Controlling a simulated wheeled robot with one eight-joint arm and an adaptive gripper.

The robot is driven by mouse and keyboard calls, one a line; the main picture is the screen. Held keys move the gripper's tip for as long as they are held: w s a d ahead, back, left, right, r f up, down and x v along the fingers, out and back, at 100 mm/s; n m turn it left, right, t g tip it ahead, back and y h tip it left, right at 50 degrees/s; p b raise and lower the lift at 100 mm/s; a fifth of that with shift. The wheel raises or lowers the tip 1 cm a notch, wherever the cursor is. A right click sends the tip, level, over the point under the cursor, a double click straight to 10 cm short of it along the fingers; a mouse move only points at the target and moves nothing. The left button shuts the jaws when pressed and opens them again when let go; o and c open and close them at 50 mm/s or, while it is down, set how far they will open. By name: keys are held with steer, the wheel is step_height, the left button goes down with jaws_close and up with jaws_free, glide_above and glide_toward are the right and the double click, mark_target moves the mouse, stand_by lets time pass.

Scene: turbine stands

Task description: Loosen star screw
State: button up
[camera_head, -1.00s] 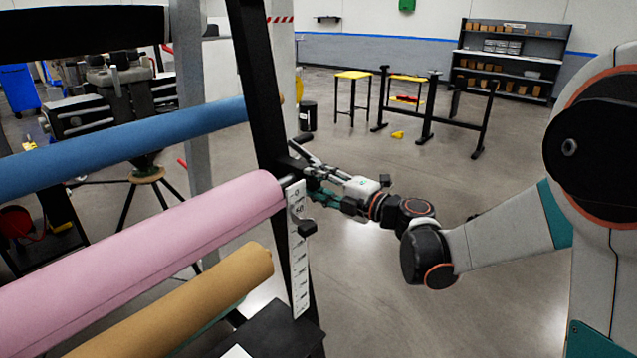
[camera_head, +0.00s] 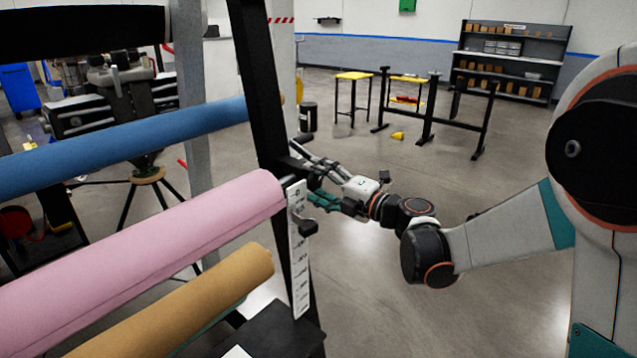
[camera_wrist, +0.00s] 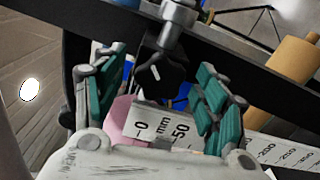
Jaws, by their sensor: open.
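The star screw (camera_wrist: 160,76) is a black lobed knob in the wrist view, beside a metal rod with a collar. My gripper (camera_wrist: 163,66) is open, with its teal-padded fingers to the left and right of the knob. Both fingers appear apart from it. In the head view my gripper (camera_head: 308,174) is at the black upright post, above the white scale strip (camera_head: 299,262). I cannot clearly make out the star screw between the fingers there. The strip (camera_wrist: 160,124) also shows below the knob in the wrist view, with 0, mm and 50 marked.
A black post (camera_head: 259,95) rises beside my gripper. Blue (camera_head: 120,147), pink (camera_head: 150,232) and tan (camera_head: 180,305) rolls extend left from the rack. The floor right of the rack is open; yellow-topped stools (camera_head: 353,75) stand far back.

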mark_target(318, 181)
stand_by(0.3)
steer(key=shift+v, duration=2.55)
steer(key=shift+r, duration=0.1)
